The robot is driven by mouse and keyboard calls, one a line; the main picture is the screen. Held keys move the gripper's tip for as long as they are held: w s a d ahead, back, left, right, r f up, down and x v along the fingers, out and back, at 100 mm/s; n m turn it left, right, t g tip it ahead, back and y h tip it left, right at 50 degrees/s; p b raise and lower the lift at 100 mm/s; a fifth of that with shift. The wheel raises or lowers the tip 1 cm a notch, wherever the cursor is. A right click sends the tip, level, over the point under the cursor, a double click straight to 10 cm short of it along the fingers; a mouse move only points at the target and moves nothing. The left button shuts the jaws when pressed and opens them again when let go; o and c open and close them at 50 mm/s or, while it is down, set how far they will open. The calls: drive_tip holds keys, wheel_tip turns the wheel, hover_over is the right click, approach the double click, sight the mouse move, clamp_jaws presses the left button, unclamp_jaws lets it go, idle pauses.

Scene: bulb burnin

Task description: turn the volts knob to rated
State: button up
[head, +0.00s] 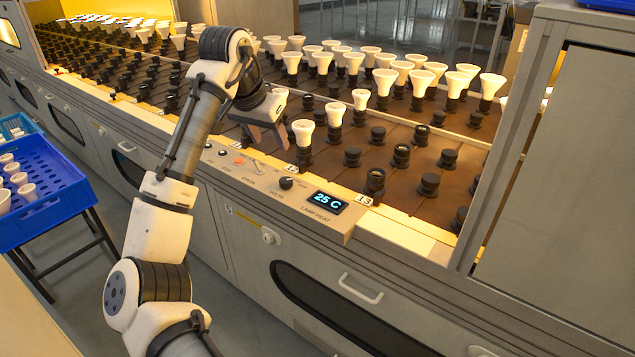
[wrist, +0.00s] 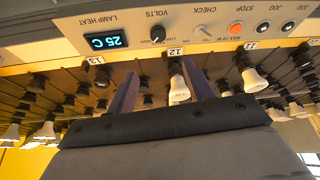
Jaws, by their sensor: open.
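The volts knob (head: 286,183) is a small black knob on the sloped control panel, just left of the lamp heat display (head: 327,202), which reads 25 C. In the wrist view, which is upside down, the knob (wrist: 158,34) shows with a pale pointer line; its small scale lettering is too blurred to read surely. My gripper (head: 266,138) is above the rack's front edge, behind the panel and apart from the knob. In the wrist view my gripper (wrist: 160,72) is open, its two fingers spread with nothing held between them.
The panel also has a check switch (wrist: 203,30), an orange stop button (wrist: 236,28) and jog buttons (wrist: 262,27). White bulbs (head: 303,131) and black sockets (head: 375,181) fill the rack behind. A blue crate (head: 60,207) stands at left.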

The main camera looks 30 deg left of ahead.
sight(286, 180)
drive_tip(key=x, duration=0.9)
drive_tip(key=b+x, duration=0.1)
drive_tip(key=x, duration=0.4)
drive_tip(key=shift+s+d+f, duration=0.15)
drive_tip(key=shift+s+f, duration=0.05)
drive_tip(key=shift+s, duration=0.2)
drive_tip(key=c, duration=1)
